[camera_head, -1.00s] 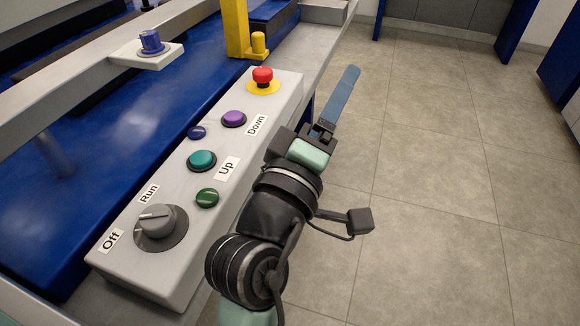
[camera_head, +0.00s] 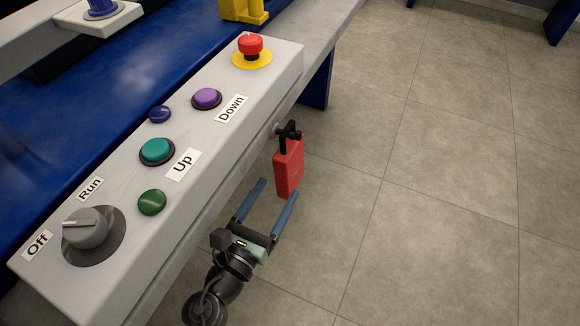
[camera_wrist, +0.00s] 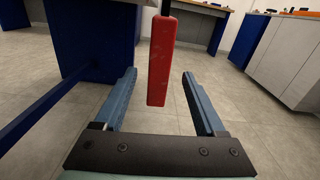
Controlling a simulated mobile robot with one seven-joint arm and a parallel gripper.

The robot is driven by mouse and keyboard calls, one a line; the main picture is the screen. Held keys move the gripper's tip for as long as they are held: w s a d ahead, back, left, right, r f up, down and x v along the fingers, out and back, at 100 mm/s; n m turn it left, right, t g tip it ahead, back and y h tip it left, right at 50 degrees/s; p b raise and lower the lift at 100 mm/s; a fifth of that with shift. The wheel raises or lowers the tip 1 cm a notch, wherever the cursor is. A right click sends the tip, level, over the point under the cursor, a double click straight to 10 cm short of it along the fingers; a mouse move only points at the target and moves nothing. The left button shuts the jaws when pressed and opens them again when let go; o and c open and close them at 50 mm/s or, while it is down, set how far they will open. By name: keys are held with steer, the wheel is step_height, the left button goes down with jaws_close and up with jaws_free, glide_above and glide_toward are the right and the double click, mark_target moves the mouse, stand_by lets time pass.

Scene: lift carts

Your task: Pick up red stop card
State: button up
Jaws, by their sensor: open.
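The red stop card (camera_head: 288,167) hangs upright from a black strap on a peg at the right side of the grey control box (camera_head: 190,190). My gripper (camera_head: 274,194) is open and empty, just in front of and below the card in the head view. Its two blue fingers point toward the card. In the wrist view, the red stop card (camera_wrist: 160,60) shows narrow edge-on, between the two open fingers (camera_wrist: 160,85) in the picture. I cannot tell whether its lower end is within the fingers' reach. No contact shows.
The box top carries a red emergency button (camera_head: 250,44), purple and teal buttons, and a grey Run/Off knob (camera_head: 88,228). A blue leg (camera_head: 318,85) stands behind the card. The tiled floor to the right is clear. A dark blue bar (camera_wrist: 50,110) runs along the left in the wrist view.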

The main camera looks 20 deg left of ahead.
mark_target(290, 166)
steer(key=w, duration=0.2)
steer(key=w+b, duration=0.1)
steer(key=w, duration=0.2)
steer(key=w+r, duration=0.1)
steer(key=w, duration=0.1)
steer(key=shift+w+d+b, duration=0.1)
steer(key=shift+w+b, duration=0.1)
steer(key=shift+b, duration=0.1)
steer(key=shift+c, duration=0.3)
jaws_close()
